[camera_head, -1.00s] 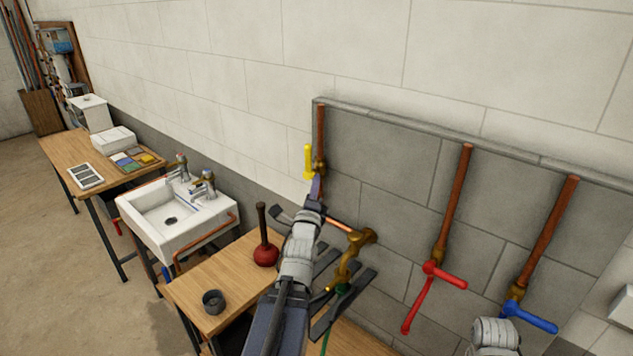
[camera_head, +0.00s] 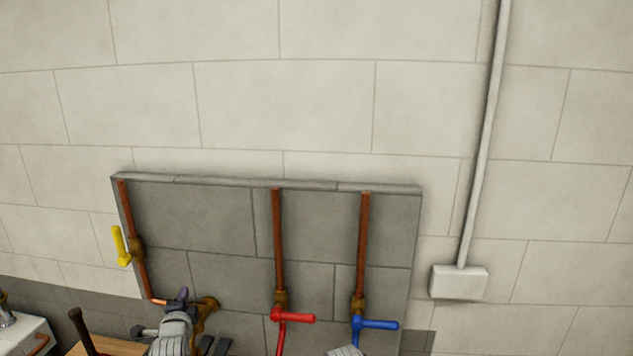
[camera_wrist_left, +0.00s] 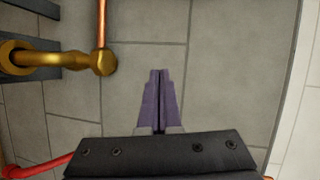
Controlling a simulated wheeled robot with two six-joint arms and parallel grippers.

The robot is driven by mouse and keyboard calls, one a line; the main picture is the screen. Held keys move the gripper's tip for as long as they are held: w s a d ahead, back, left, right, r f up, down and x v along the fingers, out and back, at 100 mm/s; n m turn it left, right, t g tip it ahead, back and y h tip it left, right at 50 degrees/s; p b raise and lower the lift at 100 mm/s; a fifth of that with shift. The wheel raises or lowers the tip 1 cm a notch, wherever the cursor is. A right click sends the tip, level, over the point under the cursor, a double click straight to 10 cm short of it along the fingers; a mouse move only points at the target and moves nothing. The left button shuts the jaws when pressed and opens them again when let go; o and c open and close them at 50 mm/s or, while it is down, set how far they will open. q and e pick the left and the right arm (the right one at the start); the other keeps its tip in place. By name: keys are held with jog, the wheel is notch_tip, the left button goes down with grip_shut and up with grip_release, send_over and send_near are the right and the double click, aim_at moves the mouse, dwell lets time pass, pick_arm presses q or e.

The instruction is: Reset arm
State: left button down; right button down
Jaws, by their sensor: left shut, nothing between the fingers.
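My left gripper (camera_head: 183,296) is low in the head view, in front of the grey wall panel (camera_head: 220,215) and just left of the brass tap (camera_head: 208,305). In the left wrist view its purple fingers (camera_wrist_left: 160,80) are together and empty, with bare panel behind them. The brass tap (camera_wrist_left: 45,58) and a copper pipe (camera_wrist_left: 102,22) are at the upper left there, apart from the fingers. A pale grey part of my right arm (camera_head: 346,351) shows at the bottom edge of the head view. The right gripper's fingers are not visible.
A yellow-handled valve (camera_head: 121,245) is at the panel's left. A red-handled valve (camera_head: 292,316) and a blue-handled valve (camera_head: 375,323) are on pipes to the right. A dark plunger handle (camera_head: 83,330) stands at lower left. A white box (camera_head: 459,282) is on the wall.

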pick_arm(q)
jog(key=s+d+f+n+g+h+b, duration=0.2)
jog(key=s+d+f+g, duration=0.15)
jog(key=d+f, duration=0.55)
jog(key=s+d+f+n+g+h+b, duration=0.1)
jog(key=s+d+f+n+g+h, duration=0.2)
jog(key=d+f, duration=0.6)
jog(key=s+d+f+n+g+y+b, duration=0.1)
jog(key=s+d+f+n+g, duration=0.1)
jog(key=s, duration=0.5)
jog(key=s+d+f+n+g+b, duration=0.2)
jog(key=s+d+f+g, duration=0.2)
jog(key=s+d+g, duration=0.3)
jog(key=shift+s+d+f+n+y, duration=0.4)
jog(key=shift+s+d, duration=0.2)
jog(key=shift+d, duration=0.6)
